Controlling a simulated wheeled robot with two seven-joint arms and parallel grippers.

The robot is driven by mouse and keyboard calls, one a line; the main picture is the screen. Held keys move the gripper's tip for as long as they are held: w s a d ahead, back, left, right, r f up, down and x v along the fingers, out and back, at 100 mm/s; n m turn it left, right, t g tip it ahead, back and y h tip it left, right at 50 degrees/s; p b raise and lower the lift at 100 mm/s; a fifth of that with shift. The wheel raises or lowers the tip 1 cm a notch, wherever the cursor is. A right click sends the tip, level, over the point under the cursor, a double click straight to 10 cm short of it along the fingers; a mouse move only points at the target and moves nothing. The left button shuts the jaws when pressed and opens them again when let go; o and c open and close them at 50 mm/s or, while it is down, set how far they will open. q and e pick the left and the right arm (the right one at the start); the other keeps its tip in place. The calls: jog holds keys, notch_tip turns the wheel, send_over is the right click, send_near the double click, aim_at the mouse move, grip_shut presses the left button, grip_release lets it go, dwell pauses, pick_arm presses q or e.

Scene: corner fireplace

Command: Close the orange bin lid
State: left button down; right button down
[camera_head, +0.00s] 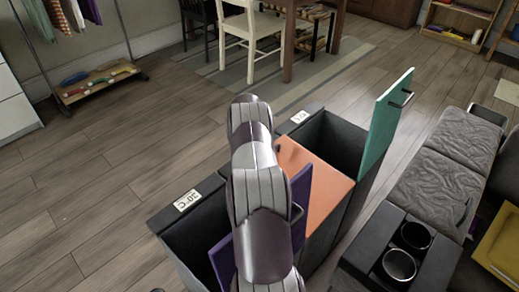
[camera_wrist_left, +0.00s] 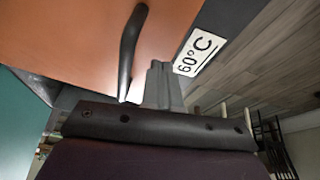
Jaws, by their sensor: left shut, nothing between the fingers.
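The orange bin lid (camera_head: 320,185) lies flat or nearly flat over the middle bin in the head view; I cannot tell whether it is fully seated. In the left wrist view the orange lid (camera_wrist_left: 75,40) fills the upper left, with its dark curved handle (camera_wrist_left: 130,50) and a 60°C label (camera_wrist_left: 199,52) on the rim beside it. My left gripper (camera_wrist_left: 158,70) is shut and empty, its fingertips close by the lid's edge, between handle and label. Contact is unclear. In the head view my left arm hides the gripper and part of the lid. My right gripper is not in view.
The left bin's purple lid (camera_head: 300,205) and the right bin's teal lid (camera_head: 388,122) stand up, open, on either side of the orange lid. A grey cushioned seat (camera_head: 450,175) and cup holders (camera_head: 400,265) are to the right. Wooden floor (camera_head: 90,180) is clear at left.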

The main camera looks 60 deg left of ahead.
pick_arm(q)
jog(key=p+v, duration=0.2)
jog(key=v, duration=1)
jog(key=w+d+r+m+g+y+p, duration=0.1)
jog(key=w+d+m+g+p, duration=0.25)
jog(key=d+m+p, duration=0.6)
jog(key=w+d+r+m+g+y+p, duration=0.1)
jog(key=w+d+m+g+y+p, duration=0.3)
jog(key=m, duration=1)
jog(key=a+f+m+b, duration=0.1)
jog(key=a+f+m, duration=0.2)
jog(key=m, duration=0.1)
jog(key=a+f+m+t, duration=0.1)
jog(key=a+f+m, duration=0.2)
jog(key=f+m, duration=0.1)
jog(key=a+f+m+b, duration=0.1)
jog(key=a+f+m, duration=0.2)
jog(key=m, duration=0.3)
jog(key=shift+s+a+f+t+y+b, duration=0.3)
jog(key=shift+s+a+f+t+y, duration=0.05)
jog(key=shift+s+a+f+y, duration=0.1)
